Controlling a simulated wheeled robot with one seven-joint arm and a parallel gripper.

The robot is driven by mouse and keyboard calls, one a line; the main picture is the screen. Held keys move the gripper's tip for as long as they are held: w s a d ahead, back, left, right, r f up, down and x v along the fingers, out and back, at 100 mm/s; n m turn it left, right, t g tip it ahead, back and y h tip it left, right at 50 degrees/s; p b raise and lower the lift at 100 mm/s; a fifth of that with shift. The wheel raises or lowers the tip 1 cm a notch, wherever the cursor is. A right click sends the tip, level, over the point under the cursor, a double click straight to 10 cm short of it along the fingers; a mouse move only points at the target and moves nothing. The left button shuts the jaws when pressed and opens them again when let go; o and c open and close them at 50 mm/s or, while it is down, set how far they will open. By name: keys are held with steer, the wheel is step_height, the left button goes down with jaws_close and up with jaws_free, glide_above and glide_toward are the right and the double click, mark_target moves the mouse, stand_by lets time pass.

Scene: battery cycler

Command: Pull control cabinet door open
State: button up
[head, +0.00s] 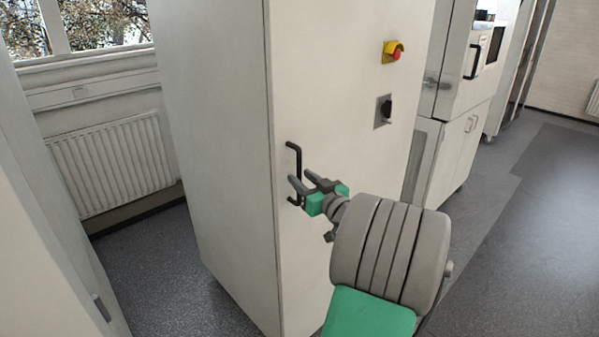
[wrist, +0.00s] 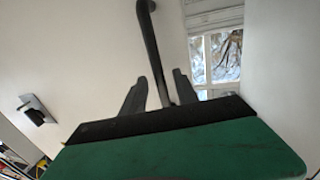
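The control cabinet door (head: 335,95) is the white front of a tall cabinet and looks flush with its frame. A black vertical bar handle (head: 298,156) sits near its left edge. My gripper (head: 300,178) is at the handle's lower part, its fingers pointing at the door. In the wrist view the handle (wrist: 150,40) runs down between the two dark fingers of my gripper (wrist: 159,79). The fingers are apart, with gaps visible beside the bar. The handle's lower end is hidden behind the gripper body in the wrist view.
A yellow and red emergency stop (head: 394,52) and a black rotary switch (head: 384,111) sit higher on the door. A radiator (head: 115,160) stands left, under the window. More white cabinets (head: 458,140) stand right. Grey floor (head: 530,230) is open at right.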

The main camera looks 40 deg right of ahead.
steer(key=shift+w+d, duration=0.1)
steer(key=shift+w, duration=0.85)
steer(key=shift+c, duration=0.3)
jaws_close()
stand_by(0.4)
